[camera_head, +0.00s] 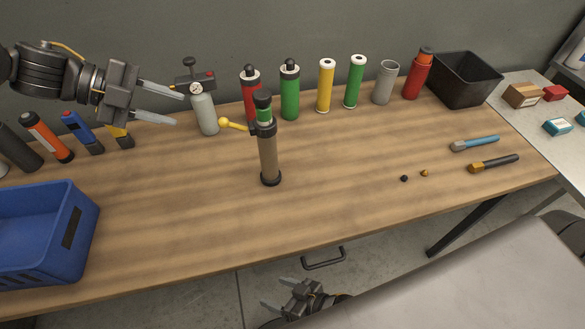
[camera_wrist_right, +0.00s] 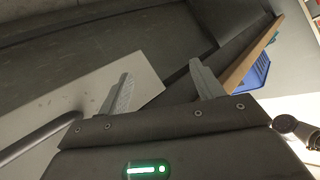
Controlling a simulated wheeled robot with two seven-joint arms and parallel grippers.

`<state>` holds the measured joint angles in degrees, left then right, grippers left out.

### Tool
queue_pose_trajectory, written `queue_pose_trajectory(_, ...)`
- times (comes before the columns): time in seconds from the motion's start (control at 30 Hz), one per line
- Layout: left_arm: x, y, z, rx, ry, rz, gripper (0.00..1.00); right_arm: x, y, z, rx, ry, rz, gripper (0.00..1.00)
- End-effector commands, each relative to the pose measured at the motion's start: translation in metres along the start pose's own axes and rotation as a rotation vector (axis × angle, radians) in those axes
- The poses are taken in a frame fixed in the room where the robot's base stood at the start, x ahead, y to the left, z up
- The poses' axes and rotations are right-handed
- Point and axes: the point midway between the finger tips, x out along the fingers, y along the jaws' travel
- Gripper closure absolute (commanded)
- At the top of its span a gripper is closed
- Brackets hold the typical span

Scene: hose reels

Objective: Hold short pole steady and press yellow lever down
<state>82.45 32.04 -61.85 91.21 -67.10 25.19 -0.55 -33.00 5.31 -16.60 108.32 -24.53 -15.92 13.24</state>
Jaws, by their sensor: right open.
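The short pole (camera_head: 268,155) stands upright near the middle of the wooden table, brown below with a green band and dark cap at its top. The yellow lever (camera_head: 233,124) sticks out to the left from its upper part, ending in a round knob. My left gripper (camera_head: 178,106) is open and empty, up and left of the lever, with its fingers pointing right towards a grey bottle. My right gripper (camera_head: 271,292) is low, in front of the table's edge, well apart from the pole. In the right wrist view its fingers (camera_wrist_right: 161,68) are spread and empty.
Behind the pole stands a row of cylinders, including a green one (camera_head: 290,95) and a grey bottle (camera_head: 205,112). A blue crate (camera_head: 85,225) is at the left and a black bin (camera_head: 467,80) at the back right. The table front around the pole is clear.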

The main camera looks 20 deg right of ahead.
Motion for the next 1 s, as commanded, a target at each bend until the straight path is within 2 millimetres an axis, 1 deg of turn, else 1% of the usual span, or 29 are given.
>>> queue_pose_trajectory(0.03,0.0,0.0,0.0,0.0,0.0,0.0,0.64,-0.009,-0.017,-0.024,-0.015,0.045,-0.033,0.34)
queue_pose_trajectory(0.1,0.0,0.0,0.0,0.0,0.0,0.0,0.64,-0.021,-0.039,-0.053,-0.032,0.099,-0.076,0.34)
queue_pose_trajectory(0.2,0.0,0.0,0.0,0.0,0.0,0.0,0.64,-0.041,-0.067,-0.09,-0.058,0.169,-0.129,0.34)
queue_pose_trajectory(0.27,0.0,0.0,0.0,0.0,0.0,0.0,0.64,-0.053,-0.081,-0.112,-0.077,0.212,-0.155,0.34)
queue_pose_trajectory(0.3,0.0,0.0,0.0,0.0,0.0,0.0,0.64,-0.059,-0.081,-0.131,-0.102,0.248,-0.15,0.34)
queue_pose_trajectory(0.37,0.0,0.0,0.0,0.0,0.0,0.0,0.64,-0.055,-0.061,-0.155,-0.143,0.287,-0.098,0.34)
queue_pose_trajectory(0.4,0.0,0.0,0.0,0.0,0.0,0.0,0.64,-0.053,-0.047,-0.169,-0.166,0.309,-0.06,0.34)
queue_pose_trajectory(0.47,0.0,0.0,0.0,0.0,0.0,0.0,0.64,-0.051,-0.026,-0.191,-0.197,0.343,0.0,0.34)
queue_pose_trajectory(0.5,0.0,0.0,0.0,0.0,0.0,0.0,0.64,-0.051,-0.012,-0.207,-0.216,0.367,0.038,0.34)
queue_pose_trajectory(0.57,0.0,0.0,0.0,0.0,0.0,0.0,0.64,-0.052,0.007,-0.23,-0.243,0.401,0.095,0.34)
queue_pose_trajectory(0.6,0.0,0.0,0.0,0.0,0.0,0.0,0.64,-0.054,0.019,-0.245,-0.258,0.424,0.132,0.34)
queue_pose_trajectory(0.7,0.0,0.0,0.0,0.0,0.0,0.0,0.64,-0.06,0.044,-0.278,-0.286,0.475,0.213,0.34)
queue_pose_trajectory(0.83,0.0,0.0,0.0,0.0,0.0,0.0,0.64,-0.068,0.065,-0.308,-0.306,0.522,0.286,0.34)
queue_pose_trajectory(0.9,0.0,0.0,0.0,0.0,0.0,0.0,0.64,-0.072,0.072,-0.318,-0.31,0.537,0.309,0.34)
queue_pose_trajectory(1.0,0.0,0.0,0.0,0.0,0.0,0.0,0.64,-0.074,0.077,-0.325,-0.314,0.547,0.327,0.34)
